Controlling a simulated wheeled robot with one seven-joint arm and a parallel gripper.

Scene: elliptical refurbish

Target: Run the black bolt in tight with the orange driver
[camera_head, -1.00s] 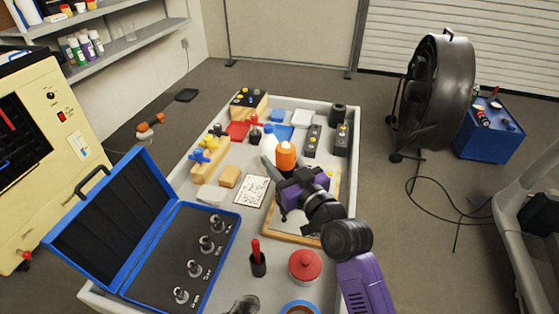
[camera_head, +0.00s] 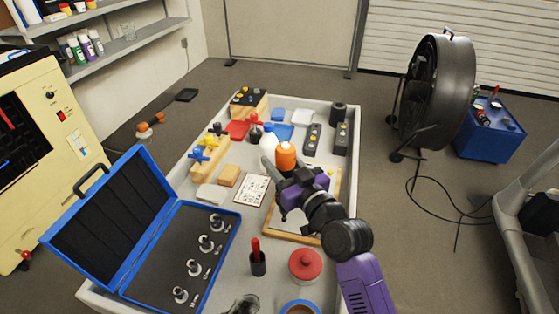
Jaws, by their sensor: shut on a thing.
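The orange driver (camera_head: 286,154) stands about upright, orange handle on top, at the middle of the bench tray. My gripper (camera_head: 283,174) is around it just below the handle and shut on it; the fingertips are largely hidden by the handle and wrist. The driver's lower end is hidden, so I cannot tell whether it touches anything. A wooden block with a dark top (camera_head: 249,100) at the back left carries several small bolt-like heads, some yellow. I cannot pick out the black bolt with certainty.
An open blue case (camera_head: 170,253) with several metal bits lies at the front left. A red-lidded jar (camera_head: 305,264) and a red-handled tool in a cup (camera_head: 258,261) stand in front. A wood-framed board (camera_head: 334,218) lies under my arm. A white bottle (camera_head: 269,133) stands behind the driver.

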